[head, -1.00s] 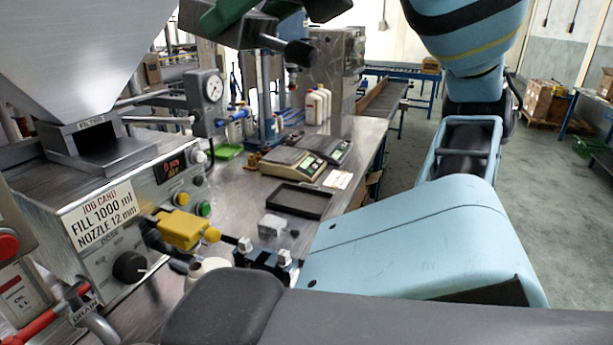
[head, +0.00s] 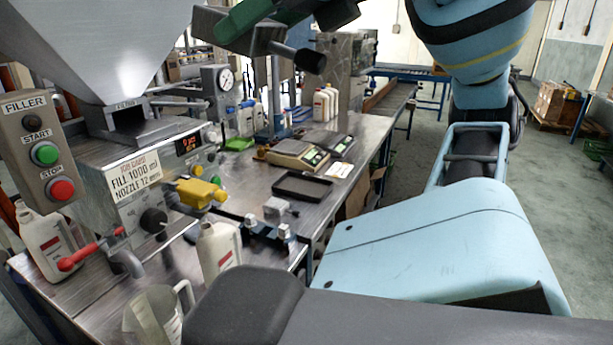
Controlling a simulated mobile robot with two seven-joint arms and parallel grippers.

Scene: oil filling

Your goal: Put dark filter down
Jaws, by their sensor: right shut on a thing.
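My right gripper (head: 267,228) is low over the steel workbench (head: 341,163), near its front edge; my large blue arm reaches it from the right. Its two pale fingertips show with something dark between them. I take this to be the dark filter, but its shape is mostly hidden. A small grey block (head: 275,206) lies just beyond the fingertips. A shallow black tray (head: 302,187) lies flat on the bench farther back and looks empty. The filter slot (head: 128,120) under the hopper looks dark inside. My left gripper is out of view.
The filler machine (head: 121,204) with a yellow part (head: 200,192) stands left of the gripper. A white bottle (head: 219,252) stands close by, with a clear jug (head: 153,316) in front. Scales (head: 298,153) sit behind the tray. Bare bench shows around the tray.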

